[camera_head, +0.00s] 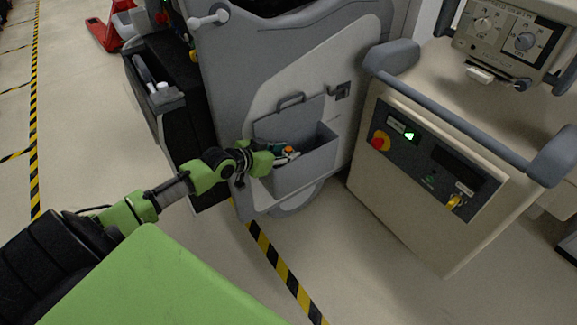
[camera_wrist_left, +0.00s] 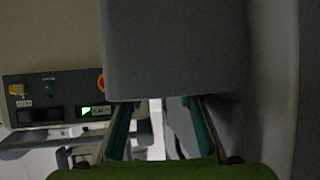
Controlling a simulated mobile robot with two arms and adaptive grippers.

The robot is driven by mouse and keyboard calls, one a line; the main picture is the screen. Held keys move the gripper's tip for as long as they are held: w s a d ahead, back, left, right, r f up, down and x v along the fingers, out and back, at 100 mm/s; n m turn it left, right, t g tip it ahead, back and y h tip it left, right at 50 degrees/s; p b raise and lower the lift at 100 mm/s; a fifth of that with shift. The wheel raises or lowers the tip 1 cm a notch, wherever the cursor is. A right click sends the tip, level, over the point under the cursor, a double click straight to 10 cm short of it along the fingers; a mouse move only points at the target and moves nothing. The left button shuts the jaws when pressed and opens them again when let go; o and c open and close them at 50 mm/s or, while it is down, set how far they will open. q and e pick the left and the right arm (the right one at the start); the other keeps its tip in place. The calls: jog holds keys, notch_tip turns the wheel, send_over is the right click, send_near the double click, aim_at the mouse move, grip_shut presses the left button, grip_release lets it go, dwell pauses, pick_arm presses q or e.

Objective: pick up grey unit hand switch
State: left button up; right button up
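The grey unit (camera_head: 235,75) stands in the middle of the head view, with an open grey bin (camera_head: 303,165) on its side and the bin's lid raised. My left gripper (camera_head: 283,156) reaches the bin's left edge from the left. In the left wrist view its two teal-padded fingers (camera_wrist_left: 160,130) stand apart, with no clearly held thing between them. My right gripper is out of view.
A grey wall (camera_wrist_left: 175,50) fills the upper middle of the left wrist view, close ahead of the fingers. A beige cart (camera_head: 400,195) with a control panel (camera_head: 430,150) and grey rail stands at right. Yellow-black tape (camera_head: 280,265) crosses open floor.

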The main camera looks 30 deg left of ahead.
pick_arm(q)
jog(key=shift+c, duration=0.5)
jog(key=shift+r, duration=0.1)
grip_shut()
